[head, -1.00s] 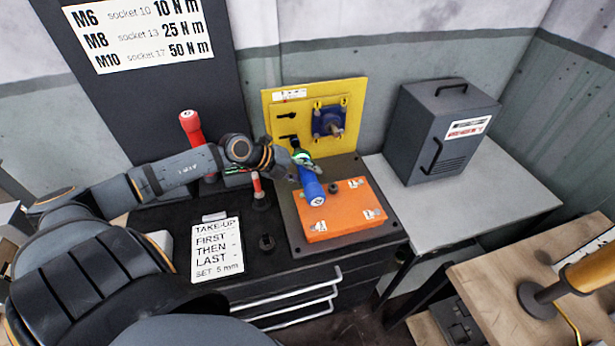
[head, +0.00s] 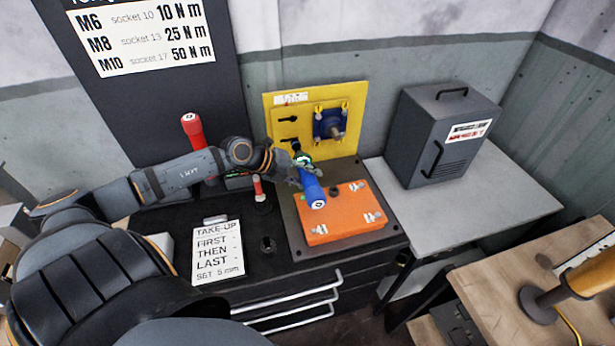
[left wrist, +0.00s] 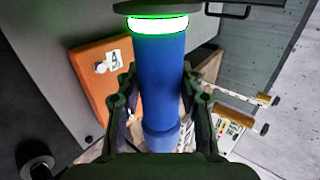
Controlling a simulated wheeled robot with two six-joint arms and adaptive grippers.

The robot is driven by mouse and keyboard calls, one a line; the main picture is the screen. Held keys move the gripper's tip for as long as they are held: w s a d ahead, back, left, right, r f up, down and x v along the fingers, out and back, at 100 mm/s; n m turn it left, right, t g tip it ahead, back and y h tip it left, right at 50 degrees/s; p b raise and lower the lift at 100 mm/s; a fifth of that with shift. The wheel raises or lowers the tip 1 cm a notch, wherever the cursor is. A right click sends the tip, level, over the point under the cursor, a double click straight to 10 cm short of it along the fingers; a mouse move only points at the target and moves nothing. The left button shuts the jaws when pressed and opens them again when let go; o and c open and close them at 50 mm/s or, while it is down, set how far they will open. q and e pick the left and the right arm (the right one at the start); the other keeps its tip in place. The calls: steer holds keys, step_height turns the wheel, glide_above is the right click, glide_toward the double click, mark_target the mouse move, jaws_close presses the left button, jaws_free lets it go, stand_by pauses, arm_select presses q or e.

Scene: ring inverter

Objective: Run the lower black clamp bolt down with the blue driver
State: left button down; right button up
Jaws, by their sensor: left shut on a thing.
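My left gripper (head: 306,172) is shut on the blue driver (head: 314,190) beside the yellow plate. In the left wrist view the blue driver (left wrist: 158,85) stands between the fingers, with a lit green ring (left wrist: 158,25) at its far end. In the head view the driver's butt end points toward the camera and its far end points at the lower part of the yellow plate (head: 352,92). The lower black clamp bolt is hidden behind my gripper and the driver. Black clamp parts (head: 288,119) show above it on the plate. My right gripper is not in view.
An orange block (head: 345,222) with several small white-tagged fittings lies below the driver on a dark base plate. A red-handled tool (head: 191,125) and a smaller red-tipped one (head: 258,188) stand left. A grey cabinet (head: 440,130) stands right on a grey table.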

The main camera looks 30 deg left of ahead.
arm_select(q)
steer(key=shift+w+a+r+b, duration=0.15)
steer(key=shift+w+a+b, duration=0.7)
steer(key=shift+b, duration=0.3)
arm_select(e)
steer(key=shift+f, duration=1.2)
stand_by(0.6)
arm_select(q)
steer(key=shift+s, duration=0.1)
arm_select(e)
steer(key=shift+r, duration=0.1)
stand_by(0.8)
arm_select(q)
steer(key=shift+s+d+r+p, duration=0.1)
steer(key=shift+d+r+p, duration=0.05)
steer(key=shift+p, duration=0.25)
steer(key=shift+s+d+p, duration=0.7)
steer(key=shift+d+p, duration=0.1)
steer(key=shift+p, duration=0.2)
steer(key=shift+s+d+f+p, duration=0.2)
steer(key=shift+s+d+p, duration=0.55)
steer(key=shift+d, duration=0.2)
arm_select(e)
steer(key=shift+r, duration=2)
